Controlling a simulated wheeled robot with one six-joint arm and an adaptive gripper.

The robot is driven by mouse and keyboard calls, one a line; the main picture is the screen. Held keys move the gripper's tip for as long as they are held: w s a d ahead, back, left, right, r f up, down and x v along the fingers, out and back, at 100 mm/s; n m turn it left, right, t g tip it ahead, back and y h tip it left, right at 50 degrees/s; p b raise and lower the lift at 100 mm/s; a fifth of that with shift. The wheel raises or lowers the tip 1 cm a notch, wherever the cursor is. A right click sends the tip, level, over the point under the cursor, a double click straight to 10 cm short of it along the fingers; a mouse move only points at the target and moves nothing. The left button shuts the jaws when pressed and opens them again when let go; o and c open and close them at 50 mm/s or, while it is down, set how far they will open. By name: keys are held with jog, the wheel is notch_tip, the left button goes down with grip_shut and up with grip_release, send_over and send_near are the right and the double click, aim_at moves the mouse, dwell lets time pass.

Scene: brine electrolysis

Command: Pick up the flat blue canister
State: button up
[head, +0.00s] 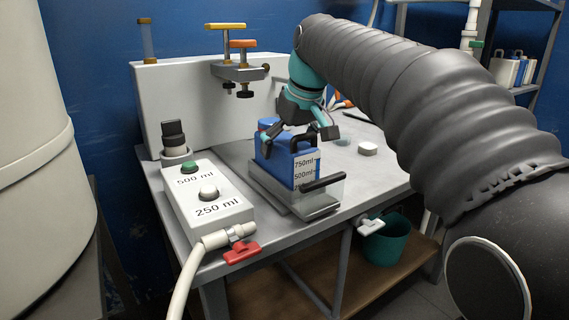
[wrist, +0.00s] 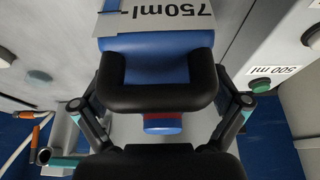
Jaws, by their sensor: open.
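The flat blue canister (head: 273,157) stands upright on a grey holder (head: 310,206) on the workbench. It has a black top handle and a white label with volume marks. My gripper (head: 300,136) is above it, fingers open and spread to either side of its top. In the wrist view the canister's blue body (wrist: 160,48) and black handle (wrist: 160,98) lie between the open fingers of my gripper (wrist: 160,106), with a gap on each side. A red and blue cap (wrist: 163,123) shows behind the handle.
A white dispenser box (head: 207,203) with 500 ml and 250 ml buttons stands left of the canister. A red-handled valve (head: 242,252) and hose are at the bench's front. Taps (head: 238,72) rise behind. A small white round object (head: 367,149) lies to the right.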

jog(key=x, duration=0.3)
jog(key=shift+w+f, duration=0.1)
jog(key=c, duration=1.8)
